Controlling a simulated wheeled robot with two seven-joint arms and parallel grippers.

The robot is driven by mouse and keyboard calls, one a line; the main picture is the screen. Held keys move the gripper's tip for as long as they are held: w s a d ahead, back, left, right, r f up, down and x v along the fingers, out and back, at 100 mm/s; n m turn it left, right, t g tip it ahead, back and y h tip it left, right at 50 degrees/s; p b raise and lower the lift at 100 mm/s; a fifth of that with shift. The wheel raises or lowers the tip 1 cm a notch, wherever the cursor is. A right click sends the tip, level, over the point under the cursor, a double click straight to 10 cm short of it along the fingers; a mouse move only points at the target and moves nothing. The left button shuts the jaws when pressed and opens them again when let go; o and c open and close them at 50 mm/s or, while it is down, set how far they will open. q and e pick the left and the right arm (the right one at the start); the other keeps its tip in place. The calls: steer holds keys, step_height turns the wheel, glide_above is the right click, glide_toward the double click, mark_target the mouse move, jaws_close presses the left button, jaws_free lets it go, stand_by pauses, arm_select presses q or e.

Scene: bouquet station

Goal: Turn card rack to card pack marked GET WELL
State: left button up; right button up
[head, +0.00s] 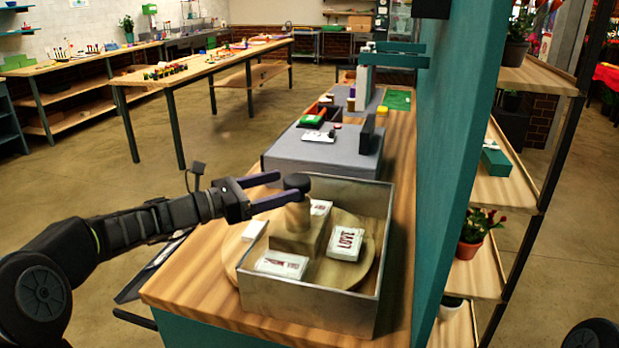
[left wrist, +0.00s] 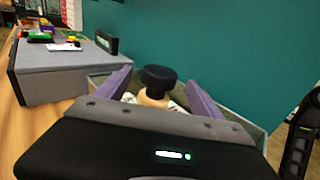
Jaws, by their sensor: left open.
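The card rack is a round wooden turntable (head: 235,248) with a square block (head: 296,237) and a post topped by a black knob (head: 297,182). Card packs lie around the block: one marked LOVE (head: 346,243) on the right, one at the front (head: 281,263) with red print I cannot read, one partly hidden behind (head: 320,207), and one at the left (head: 253,230). I cannot read GET WELL on any. My left gripper (head: 289,187) is open at the knob, its purple fingers on either side. The left wrist view shows the knob (left wrist: 160,78) between the fingers, with gaps.
A grey metal bin wall (head: 310,308) surrounds the rack's front and right. A teal panel (head: 450,150) stands close on the right. A grey box (head: 325,158) with small items stands behind on the wooden counter (head: 190,283). Plant shelves (head: 500,185) are beyond the panel.

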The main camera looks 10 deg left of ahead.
arm_select(q)
steer(key=shift+p+x, duration=0.8)
steer(key=shift+x, duration=3.1)
steer(key=shift+c, duration=0.4)
jaws_close()
